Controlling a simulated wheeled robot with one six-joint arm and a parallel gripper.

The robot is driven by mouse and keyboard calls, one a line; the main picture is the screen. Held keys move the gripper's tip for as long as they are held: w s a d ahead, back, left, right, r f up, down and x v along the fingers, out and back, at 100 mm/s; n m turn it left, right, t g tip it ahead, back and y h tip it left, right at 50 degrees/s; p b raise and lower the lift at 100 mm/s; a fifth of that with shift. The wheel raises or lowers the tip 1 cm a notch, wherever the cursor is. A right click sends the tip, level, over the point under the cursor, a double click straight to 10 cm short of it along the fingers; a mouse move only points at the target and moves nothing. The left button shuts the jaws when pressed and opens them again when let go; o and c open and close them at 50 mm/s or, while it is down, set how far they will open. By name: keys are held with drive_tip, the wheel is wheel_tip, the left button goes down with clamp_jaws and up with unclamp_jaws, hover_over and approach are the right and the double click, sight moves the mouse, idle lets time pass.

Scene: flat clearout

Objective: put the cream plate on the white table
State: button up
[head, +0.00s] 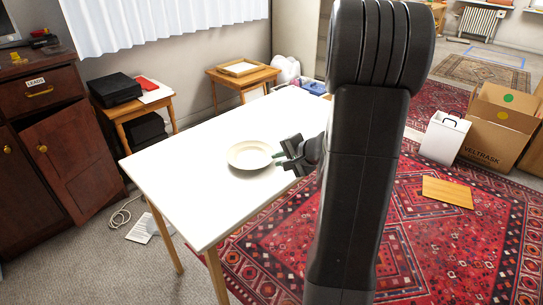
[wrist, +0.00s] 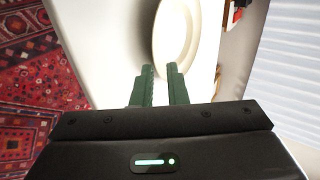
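The cream plate (head: 250,155) is round and shallow and sits face up on the white table (head: 205,150), near the middle of its top. My gripper (head: 284,157) is at the plate's right rim, low over the table. In the wrist view my gripper (wrist: 161,72) shows two dark green fingers with a gap between them. The plate (wrist: 178,30) is seen beyond the fingertips, with a soft shadow to its left on the table (wrist: 115,45). Contact between the fingers and the rim is not clear.
The rest of the tabletop is clear. A dark cabinet (head: 60,140) with a door ajar stands at left. Small wooden side tables (head: 243,79) stand behind.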

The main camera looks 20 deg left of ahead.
drive_tip(key=p+v, duration=0.2)
drive_tip(key=v, duration=0.4)
